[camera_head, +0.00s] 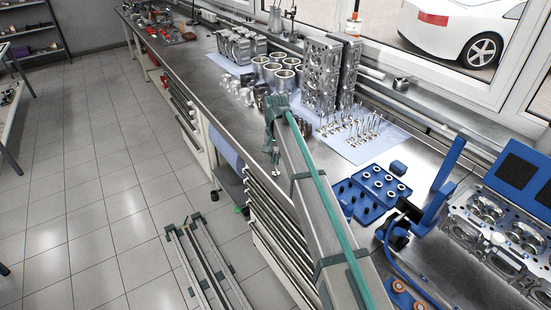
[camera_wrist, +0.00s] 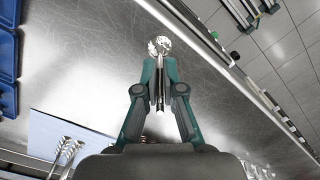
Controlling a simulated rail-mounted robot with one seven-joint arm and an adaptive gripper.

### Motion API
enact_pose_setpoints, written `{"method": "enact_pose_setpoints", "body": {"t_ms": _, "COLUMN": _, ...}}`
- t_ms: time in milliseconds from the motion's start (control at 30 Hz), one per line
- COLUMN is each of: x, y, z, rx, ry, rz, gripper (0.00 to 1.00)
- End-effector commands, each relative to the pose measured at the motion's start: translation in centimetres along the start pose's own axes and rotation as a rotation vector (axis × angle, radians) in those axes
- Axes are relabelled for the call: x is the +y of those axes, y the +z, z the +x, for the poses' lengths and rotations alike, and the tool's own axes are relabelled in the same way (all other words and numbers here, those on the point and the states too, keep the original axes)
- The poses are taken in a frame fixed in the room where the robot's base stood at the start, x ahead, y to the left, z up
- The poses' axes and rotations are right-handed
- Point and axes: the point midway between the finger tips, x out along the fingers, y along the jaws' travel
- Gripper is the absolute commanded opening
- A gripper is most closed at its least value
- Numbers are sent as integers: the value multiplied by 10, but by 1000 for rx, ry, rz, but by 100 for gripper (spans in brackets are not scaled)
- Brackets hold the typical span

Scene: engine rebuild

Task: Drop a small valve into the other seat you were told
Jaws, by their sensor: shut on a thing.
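My gripper (camera_wrist: 160,72) is shut on a small valve (camera_wrist: 160,45) in the wrist view. The shiny round valve head sticks out past the teal fingertips, and part of the stem shows between the fingers. In the head view my gripper (camera_head: 270,148) hangs near the front edge of the workbench, with a small pale part of the valve (camera_head: 276,172) below it. A cylinder head (camera_head: 512,225) with round openings lies at the right of the bench, well apart from my gripper. I cannot make out its single seats clearly.
Several other valves (camera_head: 352,125) stand on a light blue mat (camera_head: 382,151). A blue tray (camera_head: 368,207) with small rings lies in front of it. A blue fixture (camera_head: 437,205) rises between tray and cylinder head. Upright engine parts (camera_head: 320,75) stand at the back.

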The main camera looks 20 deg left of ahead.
Motion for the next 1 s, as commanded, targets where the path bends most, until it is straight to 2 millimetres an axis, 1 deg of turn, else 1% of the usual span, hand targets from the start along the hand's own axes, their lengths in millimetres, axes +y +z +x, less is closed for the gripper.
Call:
{"method": "enact_pose_setpoints", "body": {"t_ms": 267, "x": 0, "y": 0, "z": 1, "rx": 0, "ry": 0, "rz": 0, "gripper": 0}}
{"method": "enact_pose_setpoints", "body": {"t_ms": 1000, "x": 0, "y": 0, "z": 12, "rx": 0, "ry": 0, "rz": 0, "gripper": 0}}
